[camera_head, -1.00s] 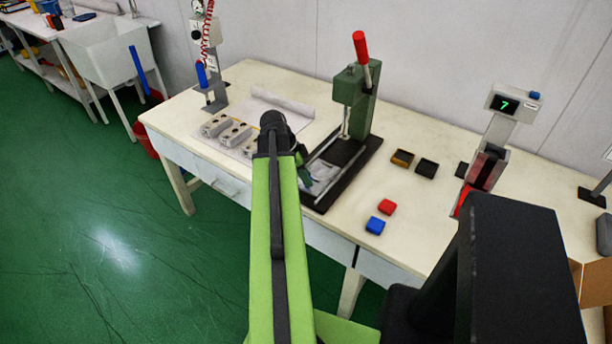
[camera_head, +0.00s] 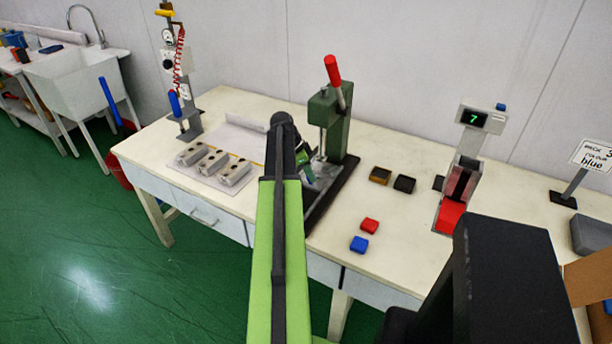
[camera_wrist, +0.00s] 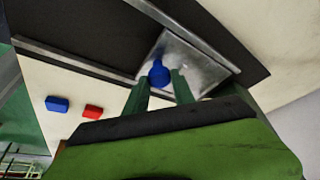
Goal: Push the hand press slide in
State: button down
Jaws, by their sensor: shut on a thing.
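The hand press (camera_head: 338,128) is green with a red-tipped lever, on a dark base with metal rails. Its slide, a shiny metal plate (camera_wrist: 205,62), lies between the rails in the wrist view, with a blue knob (camera_wrist: 158,70) at its near end. My gripper (camera_wrist: 160,86) is shut on the knob, one green finger on either side. In the head view my gripper (camera_head: 304,165) is low at the left side of the press base, and my arm hides part of the base and slide. How far in the slide sits is not clear.
Grey moulds (camera_head: 214,163) lie on a sheet left of the press. Red (camera_head: 369,226) and blue (camera_head: 359,244) blocks lie at front right, with two small trays (camera_head: 404,184) behind. A display stand (camera_head: 470,165) reading 7 stands further right. Bare tabletop lies between.

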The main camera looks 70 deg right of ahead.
jog(key=shift+s+d+r, duration=0.1)
jog(key=shift+s+d, duration=0.05)
jog(key=shift+d, duration=0.1)
jog(key=c, duration=1.1)
grip_release()
jog(key=p+v, duration=1.6)
jog(key=v, duration=0.1)
jog(key=shift+a, duration=0.2)
jog(key=shift+w, duration=0.25)
